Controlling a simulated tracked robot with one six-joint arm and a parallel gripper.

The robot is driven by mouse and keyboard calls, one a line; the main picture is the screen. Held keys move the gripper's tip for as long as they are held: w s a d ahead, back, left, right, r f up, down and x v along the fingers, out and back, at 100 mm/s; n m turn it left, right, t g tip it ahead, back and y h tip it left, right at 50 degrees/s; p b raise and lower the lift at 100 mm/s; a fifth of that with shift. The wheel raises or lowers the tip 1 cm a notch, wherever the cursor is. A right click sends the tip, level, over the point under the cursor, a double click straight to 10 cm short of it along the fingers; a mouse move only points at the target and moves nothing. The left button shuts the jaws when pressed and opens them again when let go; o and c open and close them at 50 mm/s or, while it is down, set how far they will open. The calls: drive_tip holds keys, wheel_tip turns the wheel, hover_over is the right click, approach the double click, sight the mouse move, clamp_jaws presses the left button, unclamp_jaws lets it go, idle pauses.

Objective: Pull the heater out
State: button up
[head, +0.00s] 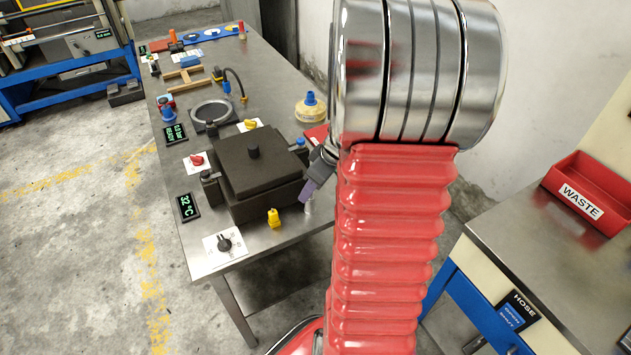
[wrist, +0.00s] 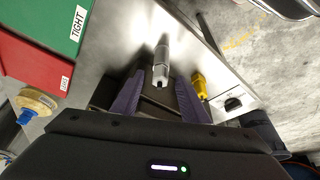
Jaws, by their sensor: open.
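A silver cylinder with a narrower end, which looks like the heater (wrist: 161,62), lies between and beyond my fingertips in the wrist view. My gripper (wrist: 158,84) is open, its two purple fingers on either side of the cylinder's near end; I cannot tell whether they touch it. In the head view my gripper (head: 318,190) is at the right side of the dark press block (head: 257,183), partly hidden by my red arm. A small part of a silver cylinder shows below the finger there.
A yellow knob (head: 273,217) and a black dial (head: 224,244) stand by the block's front. A red knob (head: 196,160) and a display reading 32 °C (head: 187,206) are on its left. A tape roll (head: 310,108) stands behind. A red waste bin (head: 592,190) is on the right table.

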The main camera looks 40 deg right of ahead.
drive_tip(key=shift+f, duration=0.1)
drive_tip(key=shift+c, duration=0.2)
drive_tip(key=shift+w, duration=0.1)
clamp_jaws()
idle(0.5)
